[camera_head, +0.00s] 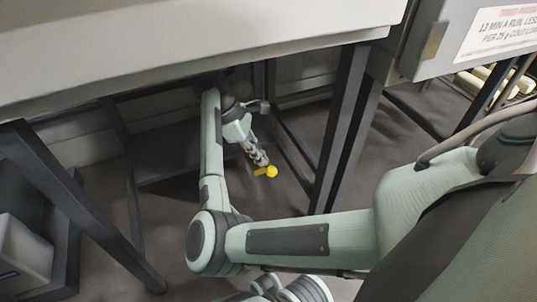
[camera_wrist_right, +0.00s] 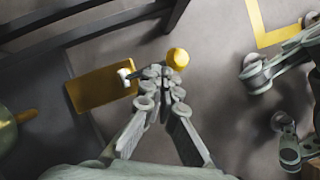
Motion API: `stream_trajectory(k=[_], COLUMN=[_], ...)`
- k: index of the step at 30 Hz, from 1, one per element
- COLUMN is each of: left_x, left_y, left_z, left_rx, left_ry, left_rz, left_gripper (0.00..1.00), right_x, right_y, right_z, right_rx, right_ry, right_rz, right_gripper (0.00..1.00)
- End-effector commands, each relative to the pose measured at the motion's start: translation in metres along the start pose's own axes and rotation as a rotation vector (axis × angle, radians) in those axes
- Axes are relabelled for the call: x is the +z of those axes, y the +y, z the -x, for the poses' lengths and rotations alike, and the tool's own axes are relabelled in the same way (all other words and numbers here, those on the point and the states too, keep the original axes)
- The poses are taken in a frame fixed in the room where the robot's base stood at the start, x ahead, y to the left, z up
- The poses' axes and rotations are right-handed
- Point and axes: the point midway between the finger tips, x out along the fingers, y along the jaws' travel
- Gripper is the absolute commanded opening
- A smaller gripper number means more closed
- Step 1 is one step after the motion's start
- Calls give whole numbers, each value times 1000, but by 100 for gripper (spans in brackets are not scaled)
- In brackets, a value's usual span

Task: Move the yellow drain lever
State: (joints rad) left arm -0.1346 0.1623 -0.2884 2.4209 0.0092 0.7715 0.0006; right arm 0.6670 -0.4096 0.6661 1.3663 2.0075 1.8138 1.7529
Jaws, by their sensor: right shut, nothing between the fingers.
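The yellow drain lever shows in the head view as a round yellow knob (camera_head: 271,172) with a short yellow piece at its left, low under the table. The knob also shows in the right wrist view (camera_wrist_right: 178,57), just beyond my right fingertips. My right gripper (camera_head: 262,163) reaches down under the table beside the knob. In the right wrist view its fingers (camera_wrist_right: 160,76) are shut and empty. I cannot tell whether they touch the knob. A flat yellow plate (camera_wrist_right: 98,88) lies left of the fingertips; whether it joins the knob is unclear.
The grey tabletop (camera_head: 180,55) hangs over my right forearm. Dark table legs (camera_head: 340,125) and braces stand close right of the gripper, another leg (camera_head: 85,205) at left. A grey box (camera_head: 22,255) stands at lower left. Open floor lies below the knob.

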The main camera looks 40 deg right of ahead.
Motion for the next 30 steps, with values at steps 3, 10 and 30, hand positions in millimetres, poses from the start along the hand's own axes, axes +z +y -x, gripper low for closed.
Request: stream_trajectory(k=[3, 10, 30], left_x=[-1, -1, -1], left_y=[-1, -1, -1], left_z=[-2, -2, -1], left_rx=[-9, -9, -9], left_ry=[4, 3, 3], left_rz=[2, 2, 2], left_gripper=[0, 0, 0], right_x=[-12, -18, -18], right_y=[0, 0, 0], right_z=[13, 18, 85], right_rx=[1, 0, 1], right_ry=[1, 0, 0], right_rz=[3, 0, 0], right_gripper=[0, 0, 0])
